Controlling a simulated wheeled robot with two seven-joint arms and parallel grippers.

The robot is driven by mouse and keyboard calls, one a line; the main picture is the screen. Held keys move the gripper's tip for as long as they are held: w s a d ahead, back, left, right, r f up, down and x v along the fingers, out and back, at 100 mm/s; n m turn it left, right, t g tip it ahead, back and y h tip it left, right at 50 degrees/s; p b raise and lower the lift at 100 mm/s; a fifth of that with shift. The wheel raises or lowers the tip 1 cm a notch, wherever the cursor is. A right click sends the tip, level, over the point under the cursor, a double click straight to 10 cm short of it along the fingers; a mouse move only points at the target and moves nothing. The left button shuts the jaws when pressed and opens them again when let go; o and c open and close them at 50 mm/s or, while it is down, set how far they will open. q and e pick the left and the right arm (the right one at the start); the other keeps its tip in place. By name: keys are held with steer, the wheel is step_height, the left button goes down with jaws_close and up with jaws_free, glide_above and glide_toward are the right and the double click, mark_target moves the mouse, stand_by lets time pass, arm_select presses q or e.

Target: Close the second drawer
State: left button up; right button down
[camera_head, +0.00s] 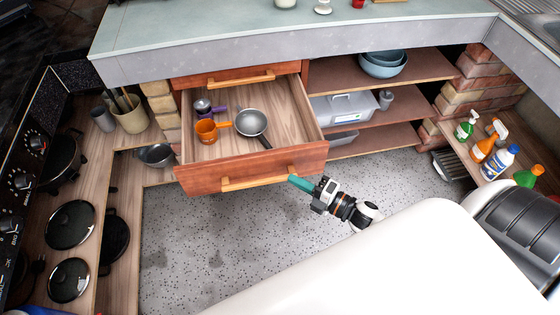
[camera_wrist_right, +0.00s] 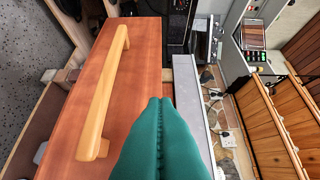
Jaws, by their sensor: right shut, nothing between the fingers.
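The second drawer (camera_head: 215,178) stands pulled out below a shut top drawer (camera_head: 192,81). It has a red-brown wooden front with a light wooden bar handle (camera_head: 258,180). Inside it are an orange cup (camera_head: 207,130), a small dark pan (camera_head: 251,123) and a small pot with a purple handle (camera_head: 203,105). My right gripper (camera_head: 297,182) is at the right end of the drawer front, beside the handle, with green fingers shut and empty. In the right wrist view the fingers (camera_wrist_right: 165,125) point at the drawer front, beside the handle (camera_wrist_right: 105,90); contact is unclear. My left gripper is not in view.
Open shelves to the right hold a clear box (camera_head: 343,108) and blue bowls (camera_head: 383,64). Several bottles (camera_head: 497,162) stand on a ledge at far right. Pan lids (camera_head: 70,224) lie on the left boards. The speckled floor (camera_head: 210,245) before the drawer is clear.

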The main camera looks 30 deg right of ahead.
mark_target(269, 156)
steer(key=w, duration=0.4)
steer(key=w+a, duration=0.1)
steer(key=w, duration=0.1)
steer(key=shift+w+a, duration=0.1)
steer(key=shift+w, duration=0.3)
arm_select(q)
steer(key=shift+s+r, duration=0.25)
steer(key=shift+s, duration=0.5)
arm_select(e)
steer(key=shift+w, duration=0.4)
